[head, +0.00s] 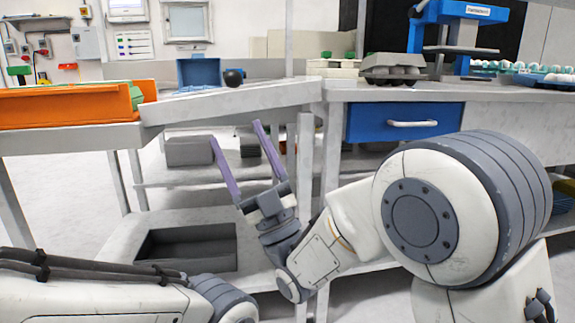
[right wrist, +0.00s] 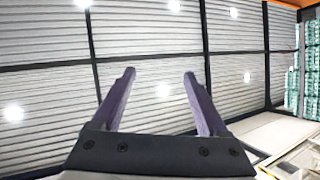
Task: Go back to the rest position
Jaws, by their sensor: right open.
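My right gripper (head: 236,130) is in the middle of the head view, its two purple fingers spread apart and pointing up. It stands in front of the benches, with nothing between the fingers. In the right wrist view the same gripper (right wrist: 160,80) is open and empty against the ceiling. Part of my left arm shows at the lower left of the head view, but its gripper is out of view.
An orange bin (head: 65,108) stands on the left bench. A dark open box (head: 187,248) lies on the low shelf. Bench edges and legs are close behind my right gripper.

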